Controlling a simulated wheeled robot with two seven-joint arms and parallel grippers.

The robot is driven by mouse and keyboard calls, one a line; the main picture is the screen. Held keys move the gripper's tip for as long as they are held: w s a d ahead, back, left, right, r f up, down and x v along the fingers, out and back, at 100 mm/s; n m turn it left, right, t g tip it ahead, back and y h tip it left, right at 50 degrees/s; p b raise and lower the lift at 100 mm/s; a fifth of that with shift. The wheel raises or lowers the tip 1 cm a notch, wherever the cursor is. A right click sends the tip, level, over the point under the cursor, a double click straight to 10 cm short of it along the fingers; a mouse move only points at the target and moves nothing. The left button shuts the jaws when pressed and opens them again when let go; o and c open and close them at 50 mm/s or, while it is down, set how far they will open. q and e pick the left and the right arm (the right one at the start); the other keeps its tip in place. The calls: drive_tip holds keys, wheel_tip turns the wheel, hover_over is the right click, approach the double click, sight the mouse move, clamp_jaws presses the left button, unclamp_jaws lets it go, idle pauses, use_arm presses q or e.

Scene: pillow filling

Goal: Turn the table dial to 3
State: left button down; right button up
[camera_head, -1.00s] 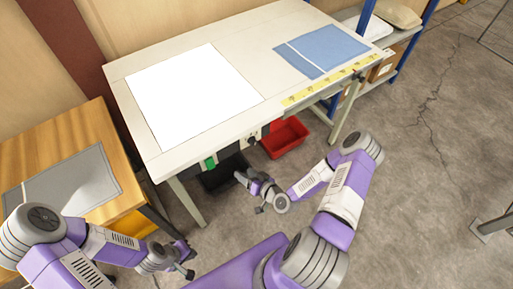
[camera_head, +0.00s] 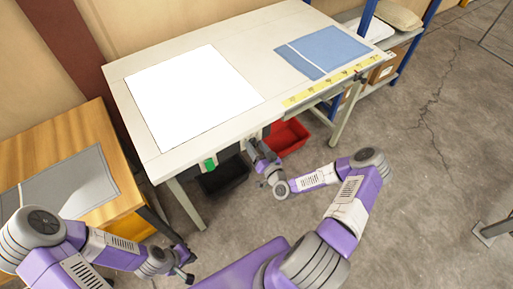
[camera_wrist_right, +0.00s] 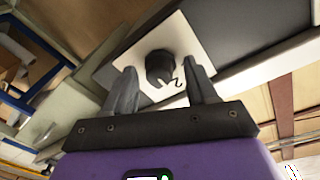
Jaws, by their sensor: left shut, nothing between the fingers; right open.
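The table dial (camera_wrist_right: 159,66) is a dark round knob on a white plate. In the right wrist view it lies between and beyond the two fingers. A mark that looks like a 2 shows at its lower right; the pointer's exact setting is hard to read. My right gripper (camera_wrist_right: 157,80) is open, its fingers on either side of the knob with no clear contact. In the head view my right gripper (camera_head: 254,147) is at the table's front edge and hides the dial. My left gripper (camera_head: 190,268) is shut and empty at the lower left, away from the table.
The white table (camera_head: 130,69) carries a white sheet (camera_head: 195,95) and a blue cloth (camera_head: 322,50). A green switch (camera_head: 210,163) is on its front edge. A black bin (camera_head: 224,176) and a red bin (camera_head: 286,138) are below. A wooden desk (camera_head: 62,139) stands left.

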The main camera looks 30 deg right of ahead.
drive_tip(key=c, duration=1)
drive_tip(key=shift+c, duration=0.2)
drive_tip(key=shift+m, duration=0.3)
drive_tip(key=m, duration=0.4)
drive_tip(key=shift+b, duration=0.4)
drive_tip(key=m, duration=0.4)
drive_tip(key=shift+d+m+g+b, duration=0.1)
drive_tip(key=shift+m+g+b, duration=0.2)
drive_tip(key=shift+m+b, duration=0.1)
drive_tip(key=shift+y, duration=0.3)
drive_tip(key=o, duration=1)
drive_tip(key=shift+o, duration=0.2)
